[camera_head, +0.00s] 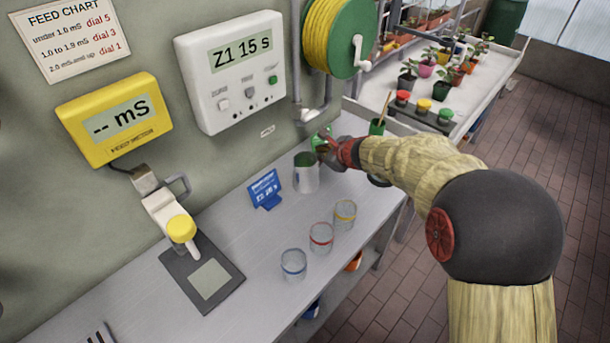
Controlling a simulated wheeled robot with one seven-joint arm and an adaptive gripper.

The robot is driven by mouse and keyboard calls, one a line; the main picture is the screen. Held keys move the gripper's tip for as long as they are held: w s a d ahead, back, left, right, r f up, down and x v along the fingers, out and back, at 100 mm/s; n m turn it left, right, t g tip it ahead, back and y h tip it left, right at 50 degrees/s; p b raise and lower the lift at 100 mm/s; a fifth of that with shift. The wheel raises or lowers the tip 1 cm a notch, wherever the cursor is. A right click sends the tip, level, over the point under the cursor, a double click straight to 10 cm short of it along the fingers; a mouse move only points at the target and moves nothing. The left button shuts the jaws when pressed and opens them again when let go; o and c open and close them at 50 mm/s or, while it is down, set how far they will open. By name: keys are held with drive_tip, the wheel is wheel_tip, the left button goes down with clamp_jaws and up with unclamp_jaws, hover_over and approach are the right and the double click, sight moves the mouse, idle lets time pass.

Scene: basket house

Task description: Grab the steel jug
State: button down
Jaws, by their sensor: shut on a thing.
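The steel jug (306,181) stands upright at the back of the grey bench, near the wall; its open mouth looks dark green inside. My gripper (326,150) reaches in from the right and is shut at the jug's upper right side. The fingers are small here and partly overlap a green thing (318,138) behind them, so the exact grip on the rim or handle is hard to see. The jug's base appears to be on or very close to the bench top.
Three clear cups with blue (293,265), red (321,239) and yellow (345,216) bands stand in front of the jug. A blue sign (265,190) is to its left. Potted plants (441,88) stand beyond.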

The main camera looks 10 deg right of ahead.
drive_tip(key=shift+r, duration=0.25)
idle(0.3)
drive_tip(key=shift+r+p, duration=0.9)
drive_tip(key=shift+r, duration=0.25)
drive_tip(key=s+a+r+p, duration=0.2)
drive_tip(key=s+r+p, duration=0.4)
drive_tip(key=s+r, duration=0.4)
drive_tip(key=shift+s+r, duration=0.15)
drive_tip(key=shift+s, duration=1.65)
drive_tip(key=shift+s, duration=0.1)
drive_tip(key=shift+d, duration=0.15)
